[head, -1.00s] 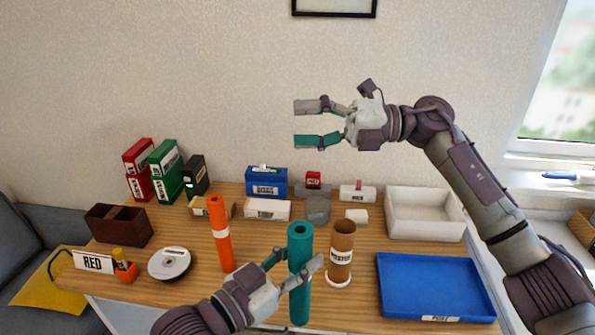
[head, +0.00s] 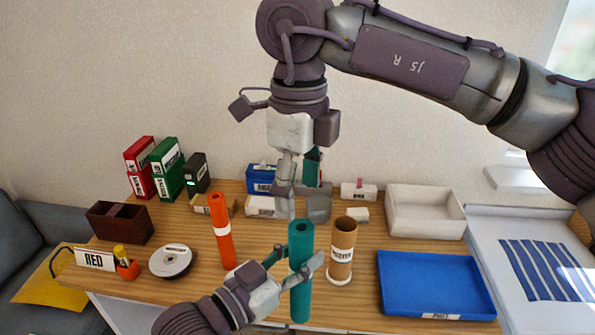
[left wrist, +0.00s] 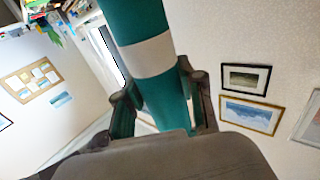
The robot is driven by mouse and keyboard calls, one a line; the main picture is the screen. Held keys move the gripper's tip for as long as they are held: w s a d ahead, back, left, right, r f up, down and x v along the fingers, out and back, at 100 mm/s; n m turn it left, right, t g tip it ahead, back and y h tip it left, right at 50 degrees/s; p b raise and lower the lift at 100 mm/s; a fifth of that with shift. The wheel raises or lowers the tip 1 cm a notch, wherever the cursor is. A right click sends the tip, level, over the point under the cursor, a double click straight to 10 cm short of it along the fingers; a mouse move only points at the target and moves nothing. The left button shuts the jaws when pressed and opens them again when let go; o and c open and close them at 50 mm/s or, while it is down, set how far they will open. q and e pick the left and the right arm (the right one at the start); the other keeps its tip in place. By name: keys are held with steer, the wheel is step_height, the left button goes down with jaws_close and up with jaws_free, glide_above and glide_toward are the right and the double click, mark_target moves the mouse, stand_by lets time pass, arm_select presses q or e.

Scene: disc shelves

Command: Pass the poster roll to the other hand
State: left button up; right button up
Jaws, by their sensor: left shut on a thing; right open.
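The poster roll (head: 301,235) is a teal tube, held upright in front of the table by my left gripper (head: 297,266), which is shut on its middle. In the left wrist view the roll (left wrist: 132,17), with a white band, runs between the fingers (left wrist: 165,105). My right gripper (head: 300,192) points down, open and empty, just above and behind the roll's top end in the head view. Its fingers appear apart from the roll; the exact depth gap is hard to tell.
A brown POSTER tube (head: 342,240) stands close right of the roll, and an orange roll (head: 221,232) stands to its left. A blue tray (head: 435,312) and a white bin (head: 425,226) lie right. Small boxes line the back. A disc stack (head: 171,261) sits left.

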mark_target(299, 227)
step_height(299, 227, down, 9)
steer(key=shift+f, duration=0.2)
stand_by(0.3)
steer(key=c, duration=1.1)
arm_select(q)
steer(key=o, duration=1.3)
arm_select(e)
steer(key=shift+c, duration=0.7)
